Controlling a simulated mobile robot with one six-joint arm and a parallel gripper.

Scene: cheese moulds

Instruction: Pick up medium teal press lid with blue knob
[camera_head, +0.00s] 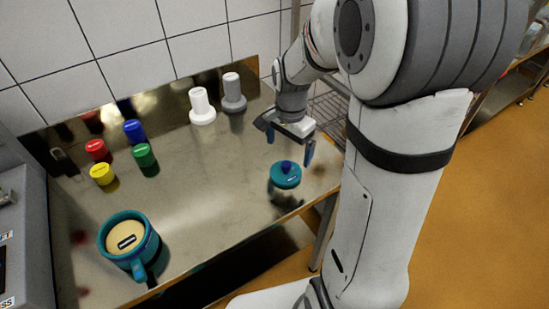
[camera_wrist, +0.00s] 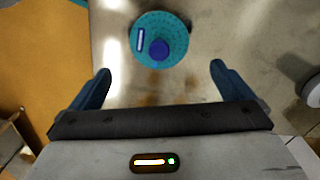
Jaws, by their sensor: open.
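The teal press lid (camera_head: 286,177) with its blue knob (camera_head: 286,166) lies on the metal table at the right, near the front edge. In the wrist view the round teal lid (camera_wrist: 174,31) shows at the top middle, with the blue knob (camera_wrist: 159,50) facing the camera and a pale label beside it. My gripper (camera_head: 290,144) is above and behind the lid in the head view. Its two blue fingers are wide apart and empty in the wrist view (camera_wrist: 160,82), and the lid is beyond the fingertips, apart from them.
A teal mould with a handle (camera_head: 145,258) holds a cream-coloured filling at the table's front left. Red (camera_head: 97,149), yellow (camera_head: 102,174), green (camera_head: 144,155) and blue (camera_head: 134,131) capped items stand behind it. White (camera_head: 202,108) and grey (camera_head: 233,94) pieces stand at the back. The table's middle is clear.

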